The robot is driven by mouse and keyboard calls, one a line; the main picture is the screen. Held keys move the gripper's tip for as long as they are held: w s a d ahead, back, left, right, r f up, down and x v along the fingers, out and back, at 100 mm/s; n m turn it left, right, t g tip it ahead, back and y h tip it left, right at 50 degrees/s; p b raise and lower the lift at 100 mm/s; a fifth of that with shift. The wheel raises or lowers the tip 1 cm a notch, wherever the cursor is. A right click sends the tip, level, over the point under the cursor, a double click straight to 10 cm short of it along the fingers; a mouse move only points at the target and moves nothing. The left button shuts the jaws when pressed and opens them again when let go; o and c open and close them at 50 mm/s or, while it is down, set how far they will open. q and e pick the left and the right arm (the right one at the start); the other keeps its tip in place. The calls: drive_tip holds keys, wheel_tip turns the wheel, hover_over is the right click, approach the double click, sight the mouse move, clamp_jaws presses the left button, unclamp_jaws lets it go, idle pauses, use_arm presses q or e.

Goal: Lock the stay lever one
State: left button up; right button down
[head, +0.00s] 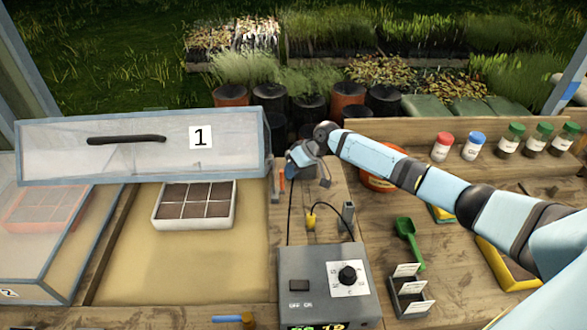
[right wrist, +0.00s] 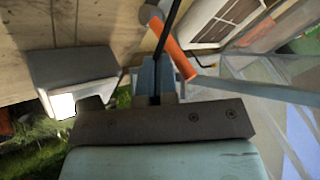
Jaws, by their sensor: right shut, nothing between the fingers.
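In the right wrist view the orange lever (right wrist: 172,48) is a slanted cylinder with a grey end. My right gripper (head: 296,164) is shut and empty close beside the lever; I cannot tell whether they touch. My left gripper is out of view.
A seed tray (head: 194,225) sits in the open bed. Lid 2 (head: 45,262) lies lower at left. A control box (head: 322,275) with cables stands in front of my gripper. A green scoop (head: 408,240), label holder (head: 408,292) and several jars (head: 511,140) occupy the bench at right.

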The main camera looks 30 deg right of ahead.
sight(283, 183)
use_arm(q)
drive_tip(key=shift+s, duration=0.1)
